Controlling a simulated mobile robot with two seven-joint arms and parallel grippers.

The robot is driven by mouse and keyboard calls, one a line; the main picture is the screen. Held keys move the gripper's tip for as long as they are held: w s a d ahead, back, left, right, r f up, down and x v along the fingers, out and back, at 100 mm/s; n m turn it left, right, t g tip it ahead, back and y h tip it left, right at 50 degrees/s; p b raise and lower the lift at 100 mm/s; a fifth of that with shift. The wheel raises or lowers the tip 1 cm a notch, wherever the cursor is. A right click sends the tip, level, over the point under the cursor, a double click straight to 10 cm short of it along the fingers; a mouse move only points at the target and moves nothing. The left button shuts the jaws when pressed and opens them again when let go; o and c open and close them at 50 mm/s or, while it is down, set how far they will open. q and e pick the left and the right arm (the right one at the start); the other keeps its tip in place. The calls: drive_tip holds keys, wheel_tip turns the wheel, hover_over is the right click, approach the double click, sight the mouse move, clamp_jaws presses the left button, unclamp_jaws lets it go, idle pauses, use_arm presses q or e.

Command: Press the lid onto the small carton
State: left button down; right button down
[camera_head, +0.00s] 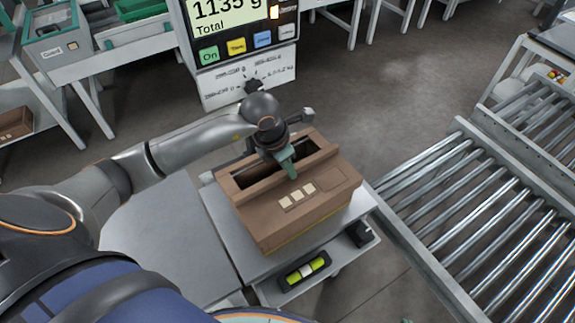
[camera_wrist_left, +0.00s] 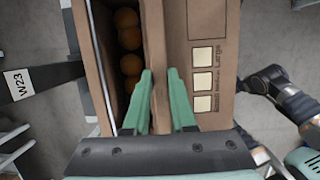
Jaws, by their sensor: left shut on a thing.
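The brown carton (camera_head: 315,205) stands on the light grey platform of the scale. Its long opening shows at the back of its top, and orange fruit (camera_wrist_left: 127,38) shows inside in the wrist view. A brown panel with three pale squares (camera_wrist_left: 222,55) lies on the near side of the opening; I cannot tell whether it is the lid or part of the carton. My left gripper (camera_head: 287,165) points down at the opening's near edge. Its green fingers (camera_wrist_left: 160,105) are shut on the brown ridge (camera_wrist_left: 158,60) between opening and panel. My right gripper is not in view.
A roller conveyor (camera_head: 480,215) runs along the right. A yellow-green level vial (camera_head: 305,270) sits below the platform's near edge. A grey table (camera_head: 150,235) is at the left.

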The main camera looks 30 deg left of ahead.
use_arm(q)
drive_tip(key=shift+f+b, duration=1.25)
drive_tip(key=shift+f, duration=0.2)
idle(0.7)
drive_tip(key=c, duration=0.7)
unclamp_jaws()
drive_tip(key=shift+c, duration=1.4)
drive_tip(key=shift+r+p, duration=2.9)
drive_tip(key=shift+r, duration=1.15)
